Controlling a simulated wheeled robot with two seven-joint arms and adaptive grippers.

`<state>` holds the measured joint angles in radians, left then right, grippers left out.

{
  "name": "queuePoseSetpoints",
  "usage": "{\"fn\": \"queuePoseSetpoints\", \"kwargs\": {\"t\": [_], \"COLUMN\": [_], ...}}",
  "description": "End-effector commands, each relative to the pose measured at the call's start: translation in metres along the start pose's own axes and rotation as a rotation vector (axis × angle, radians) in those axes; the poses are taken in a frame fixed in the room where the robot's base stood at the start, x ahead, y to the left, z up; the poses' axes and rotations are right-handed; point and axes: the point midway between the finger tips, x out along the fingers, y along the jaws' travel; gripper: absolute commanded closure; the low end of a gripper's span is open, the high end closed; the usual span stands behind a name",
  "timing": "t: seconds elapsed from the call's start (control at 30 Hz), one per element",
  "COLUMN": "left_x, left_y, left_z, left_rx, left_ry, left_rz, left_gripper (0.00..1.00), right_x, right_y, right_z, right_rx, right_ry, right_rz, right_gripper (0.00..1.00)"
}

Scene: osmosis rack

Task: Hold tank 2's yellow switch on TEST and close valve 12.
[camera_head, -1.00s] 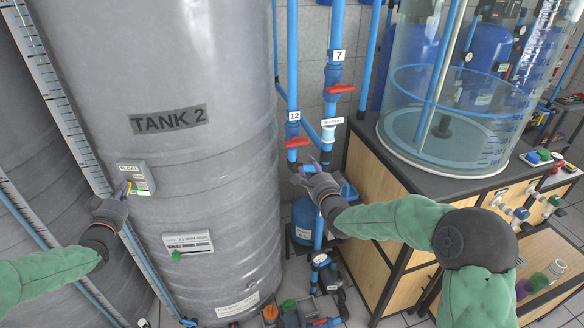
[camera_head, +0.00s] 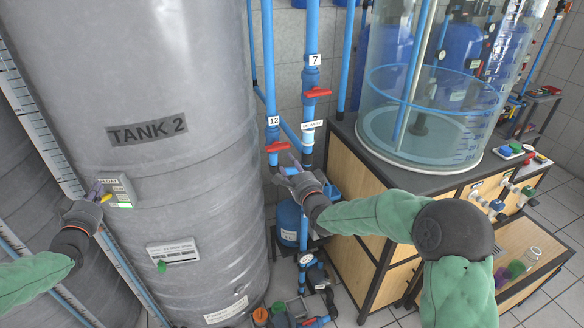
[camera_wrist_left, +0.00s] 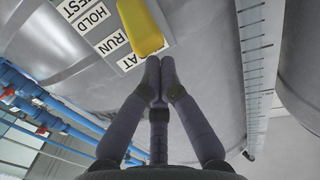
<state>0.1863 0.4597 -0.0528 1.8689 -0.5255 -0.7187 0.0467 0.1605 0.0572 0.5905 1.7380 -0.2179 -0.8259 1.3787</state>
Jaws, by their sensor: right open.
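Tank 2 (camera_head: 190,90) is the large grey tank at the left. Its small switch box (camera_head: 122,190) has a yellow switch (camera_head: 106,198), which shows large in the left wrist view (camera_wrist_left: 142,28) beside labels reading TEST, HOLD and RUN. My left gripper (camera_head: 97,188) is at the left side of the box. In the left wrist view its fingertips (camera_wrist_left: 160,64) are together, close to the lever's near end; contact is unclear. Valve 12 has a red handle (camera_head: 278,147) lying crosswise on a blue pipe. My right gripper (camera_head: 287,168) is open just below the handle, apart from it.
Valve 7 with a red handle (camera_head: 316,92) is above and right of valve 12. A clear cylindrical tank (camera_head: 420,110) stands on a wooden cabinet (camera_head: 352,200) at the right. Blue pipes crowd the right gripper.

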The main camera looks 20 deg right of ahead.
Motion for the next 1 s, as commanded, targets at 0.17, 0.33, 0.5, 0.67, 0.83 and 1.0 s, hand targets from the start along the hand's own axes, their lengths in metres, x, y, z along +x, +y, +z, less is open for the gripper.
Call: {"fn": "queuePoseSetpoints", "kwargs": {"t": [0.17, 0.33, 0.5, 0.67, 0.83, 1.0], "left_x": [0.000, 0.000, 0.000, 0.000, 0.000, -0.003], "left_y": [0.000, 0.000, 0.000, 0.000, 0.000, 0.000], "left_z": [-0.014, -0.025, -0.036, -0.039, -0.039, -0.039], "left_rx": [0.001, 0.001, 0.000, -0.001, -0.001, 0.000], "left_ry": [0.000, 0.000, -0.001, -0.001, -0.001, -0.001], "left_rz": [0.000, 0.000, 0.000, 0.000, 0.000, 0.000], "left_gripper": [1.00, 1.00, 1.00, 1.00, 1.00, 1.00], "right_x": [0.000, 0.000, 0.000, 0.000, 0.000, 0.000], "right_y": [-0.006, -0.011, -0.015, -0.016, -0.016, -0.014], "right_z": [0.000, 0.000, 0.000, 0.000, 0.000, 0.000], "right_rx": [0.000, 0.000, 0.000, 0.000, 0.000, 0.000], "right_ry": [0.000, 0.000, 0.000, 0.000, 0.000, 0.000], "right_rz": [0.000, 0.000, 0.000, 0.000, 0.000, 0.000], "right_gripper": [0.55, 0.55, 0.55, 0.55, 0.55, 0.55]}}
